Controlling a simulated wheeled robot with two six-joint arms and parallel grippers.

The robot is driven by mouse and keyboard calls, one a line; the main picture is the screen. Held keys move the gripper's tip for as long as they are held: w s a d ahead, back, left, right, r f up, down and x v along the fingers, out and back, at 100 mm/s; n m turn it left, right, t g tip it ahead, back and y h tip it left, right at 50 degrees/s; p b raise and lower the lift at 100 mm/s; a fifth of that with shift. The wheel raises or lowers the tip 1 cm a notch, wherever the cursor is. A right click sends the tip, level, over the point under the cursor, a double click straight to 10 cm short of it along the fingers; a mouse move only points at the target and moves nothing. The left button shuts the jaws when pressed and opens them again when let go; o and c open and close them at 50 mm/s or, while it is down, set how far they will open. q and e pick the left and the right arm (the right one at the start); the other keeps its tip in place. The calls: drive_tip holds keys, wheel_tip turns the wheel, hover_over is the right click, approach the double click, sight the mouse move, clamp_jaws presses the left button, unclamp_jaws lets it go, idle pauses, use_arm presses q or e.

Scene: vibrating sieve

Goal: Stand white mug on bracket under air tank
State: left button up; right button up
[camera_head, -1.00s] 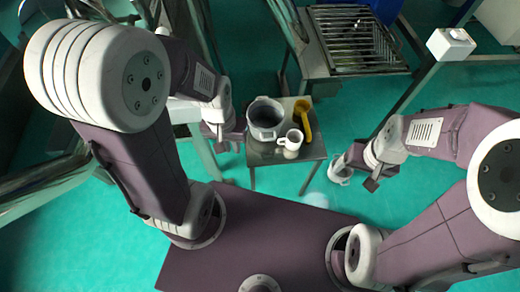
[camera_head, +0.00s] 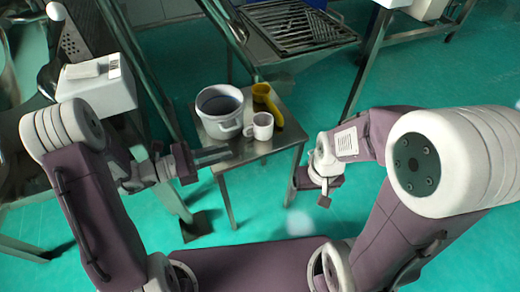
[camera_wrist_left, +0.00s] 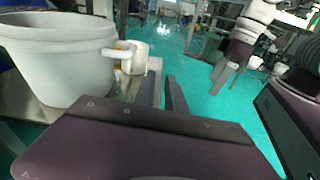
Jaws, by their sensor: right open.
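The white mug (camera_head: 263,127) stands upright on the small metal table (camera_head: 284,149), right of a pot. It also shows in the left wrist view (camera_wrist_left: 138,58), partly hidden by the pot's handle. My left gripper (camera_head: 230,153) is at the table's front left edge, apart from the mug; I cannot tell how far its fingers are spread. My right gripper (camera_head: 325,190) is to the right of the table and away from the mug. In the left wrist view it shows at upper right (camera_wrist_left: 222,78), fingers apart and empty. I cannot make out the bracket or the air tank.
The grey-white pot (camera_head: 220,110) stands at the table's left, close to my left gripper. A yellow scoop-like tool (camera_head: 268,103) lies behind the mug. A metal grate (camera_head: 295,27) is at the back. Metal machinery and a white box (camera_head: 97,85) are at left. Green floor is open in front.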

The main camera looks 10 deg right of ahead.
sight(258, 129)
use_arm(q)
drive_tip(key=w+a+n+t, duration=0.1)
drive_tip(key=w+f+t, duration=0.1)
drive_tip(key=w+a+f+n+t+b, duration=0.1)
drive_tip(key=shift+w+a+n, duration=0.3)
drive_tip(key=shift+a, duration=0.05)
drive_tip(key=shift+w+a+r, duration=0.1)
drive_tip(key=shift+r, duration=0.1)
drive_tip(key=b+x, duration=0.1)
drive_tip(key=x, duration=0.2)
drive_tip(key=shift+w+d+r, duration=0.1)
drive_tip(key=shift+w+d, duration=0.15)
drive_tip(key=shift+d, duration=0.25)
drive_tip(key=b+x, duration=0.2)
drive_tip(key=x, duration=0.2)
drive_tip(key=shift+w+d+b, duration=0.2)
drive_tip(key=shift+d+b, duration=0.15)
drive_tip(key=shift+w+d+r, duration=0.1)
drive_tip(key=shift+r, duration=0.1)
clamp_jaws()
use_arm(e)
wheel_tip(258, 129, down, 6)
drive_tip(key=shift+f, duration=0.25)
